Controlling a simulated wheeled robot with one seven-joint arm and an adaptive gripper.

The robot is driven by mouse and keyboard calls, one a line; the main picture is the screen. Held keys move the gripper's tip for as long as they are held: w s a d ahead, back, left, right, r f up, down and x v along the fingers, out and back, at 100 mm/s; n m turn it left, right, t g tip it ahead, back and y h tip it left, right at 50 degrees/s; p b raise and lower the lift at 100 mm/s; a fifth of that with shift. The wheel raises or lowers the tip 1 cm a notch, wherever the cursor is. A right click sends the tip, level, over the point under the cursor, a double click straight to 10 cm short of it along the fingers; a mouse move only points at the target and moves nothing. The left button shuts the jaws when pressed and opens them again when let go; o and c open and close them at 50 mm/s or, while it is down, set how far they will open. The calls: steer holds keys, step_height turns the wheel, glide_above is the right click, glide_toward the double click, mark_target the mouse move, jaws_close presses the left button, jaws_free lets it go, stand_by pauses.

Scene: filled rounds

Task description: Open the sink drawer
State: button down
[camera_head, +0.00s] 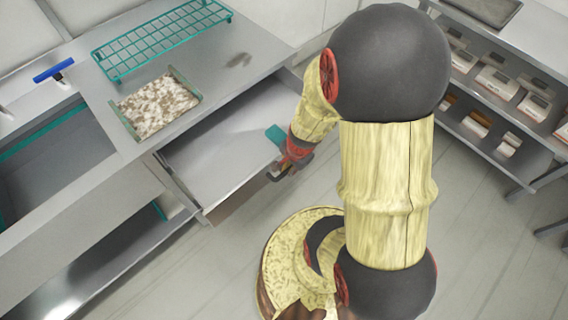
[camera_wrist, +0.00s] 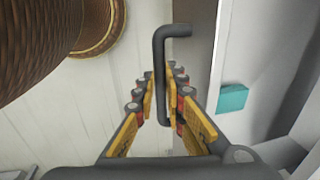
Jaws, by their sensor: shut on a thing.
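The sink drawer (camera_head: 225,140) stands pulled out from under the steel counter, and its pale inside shows. A teal block (camera_head: 275,135) lies in it near the front; it also shows in the wrist view (camera_wrist: 232,98). The drawer's dark bar handle (camera_wrist: 159,55) runs between my fingers in the wrist view. My gripper (camera_wrist: 162,95) is shut on this handle. In the head view my gripper (camera_head: 292,165) is at the drawer's front, partly hidden by its own links.
The sink basin (camera_head: 40,155) is at the left. A teal wire rack (camera_head: 160,40) and a speckled tray (camera_head: 155,105) stand on the counter (camera_head: 215,75). A blue-handled tool (camera_head: 54,70) lies behind the sink. Shelves (camera_head: 500,95) with boxes stand at the right. Floor is open before the drawer.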

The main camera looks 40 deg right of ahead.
stand_by(0.3)
steer(key=c, duration=1.9)
jaws_free()
steer(key=shift+o, duration=0.3)
step_height(320, 180, up, 12)
steer(key=s, duration=0.2)
steer(key=shift+s, duration=0.2)
steer(key=shift+f, duration=0.15)
